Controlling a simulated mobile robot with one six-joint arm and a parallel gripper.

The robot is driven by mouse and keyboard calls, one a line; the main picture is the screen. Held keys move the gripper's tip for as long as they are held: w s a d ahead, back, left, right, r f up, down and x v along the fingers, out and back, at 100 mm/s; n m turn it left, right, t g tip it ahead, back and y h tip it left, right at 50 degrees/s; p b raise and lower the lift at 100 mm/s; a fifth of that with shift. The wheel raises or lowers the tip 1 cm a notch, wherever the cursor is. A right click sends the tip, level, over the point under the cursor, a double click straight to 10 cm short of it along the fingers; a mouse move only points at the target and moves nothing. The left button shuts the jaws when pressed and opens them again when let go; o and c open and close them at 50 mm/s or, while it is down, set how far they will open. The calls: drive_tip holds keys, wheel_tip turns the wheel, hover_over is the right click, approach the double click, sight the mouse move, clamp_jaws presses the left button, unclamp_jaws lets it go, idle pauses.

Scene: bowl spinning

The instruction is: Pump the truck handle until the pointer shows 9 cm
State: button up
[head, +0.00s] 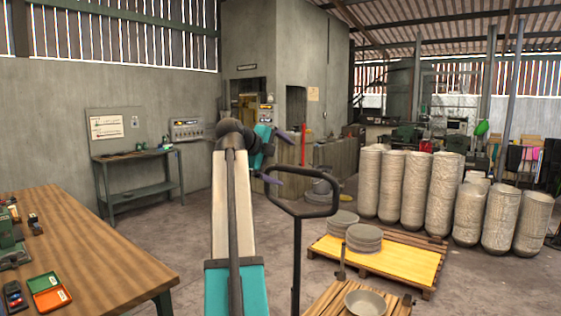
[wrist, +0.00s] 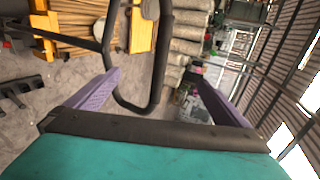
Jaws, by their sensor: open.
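The truck handle (head: 320,211) is a dark closed loop on a tall upright shaft (head: 296,262), right of my arm in the head view. In the wrist view the handle loop (wrist: 158,75) reaches in from the top, with one side of it between my fingers. My gripper (head: 283,157) has two purple fingers spread wide and empty, close to the loop's left end. My gripper (wrist: 155,78) shows the same in the wrist view, and I see no contact with the handle. The pointer and its scale cannot be made out.
A slatted pallet with a bowl (head: 366,302) is at lower right. Behind it a yellow-topped pallet (head: 405,262) carries stacked discs (head: 364,237). Tall stacks of bowls (head: 444,192) stand at right. A wooden workbench (head: 85,250) is at left.

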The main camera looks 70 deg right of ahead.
sight(297, 170)
drive_tip(key=x, duration=0.6)
drive_tip(key=shift+d+f, duration=0.15)
drive_tip(key=shift+d, duration=0.15)
drive_tip(key=shift+b+x, duration=1.4)
drive_tip(key=shift+x, duration=1)
drive_tip(key=shift+s, duration=0.1)
drive_tip(key=c, duration=2.3)
drive_tip(key=shift+a, duration=0.1)
drive_tip(key=shift+w+a+f+b, duration=0.3)
drive_tip(key=shift+w+a, duration=0.3)
drive_tip(key=shift+a, duration=1.75)
drive_tip(key=shift+w+a+f+b, duration=0.25)
drive_tip(key=shift+w+a, duration=0.35)
drive_tip(key=shift+a, duration=1.7)
drive_tip(key=shift+w+a+f+b, duration=0.2)
drive_tip(key=shift+w+a+b, duration=0.3)
drive_tip(key=shift+a, duration=1.85)
drive_tip(key=shift+w, duration=0.1)
